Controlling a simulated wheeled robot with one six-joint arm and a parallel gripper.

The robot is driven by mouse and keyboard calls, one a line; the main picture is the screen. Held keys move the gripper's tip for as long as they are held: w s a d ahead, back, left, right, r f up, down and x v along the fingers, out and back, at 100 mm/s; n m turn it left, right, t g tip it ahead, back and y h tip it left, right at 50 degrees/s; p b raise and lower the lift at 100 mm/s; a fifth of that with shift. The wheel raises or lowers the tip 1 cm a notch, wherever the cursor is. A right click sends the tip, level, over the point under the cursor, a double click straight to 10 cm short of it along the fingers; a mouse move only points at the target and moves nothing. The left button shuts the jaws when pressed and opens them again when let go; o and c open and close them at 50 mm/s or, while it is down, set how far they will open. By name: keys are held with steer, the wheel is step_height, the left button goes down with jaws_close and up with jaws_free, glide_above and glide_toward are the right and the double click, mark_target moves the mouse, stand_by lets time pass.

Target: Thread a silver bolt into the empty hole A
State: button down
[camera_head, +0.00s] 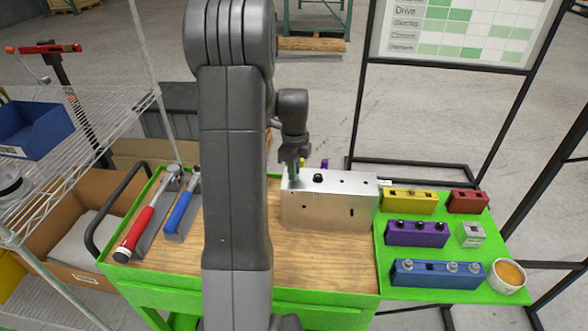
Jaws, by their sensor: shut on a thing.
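The silver chassis block (325,212) stands on the wooden top of the cart. A black bolt (318,178) sits upright in its top face, and dark holes show to the right of it. My gripper (292,176) points down at the left end of this top face. It is shut on what seems to be a silver bolt; the fingers and the distance hide the bolt and its contact with the hole. No label for hole A can be read. The blue holder (437,281) at the front right carries silver bolts, with a gap between the left one and the others.
The green tray (388,237) also holds a purple holder (416,238) with black bolts, a yellow holder (408,206), a red block (467,203), a small grey block (470,235) and a bowl (507,284). Red-handled (141,227) and blue-handled (180,211) tools lie at left.

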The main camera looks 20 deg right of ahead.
steer(key=shift+m, duration=1.2)
steer(key=c, duration=1.3)
jaws_free()
step_height(320, 180, up, 9)
steer(key=p, duration=0.6)
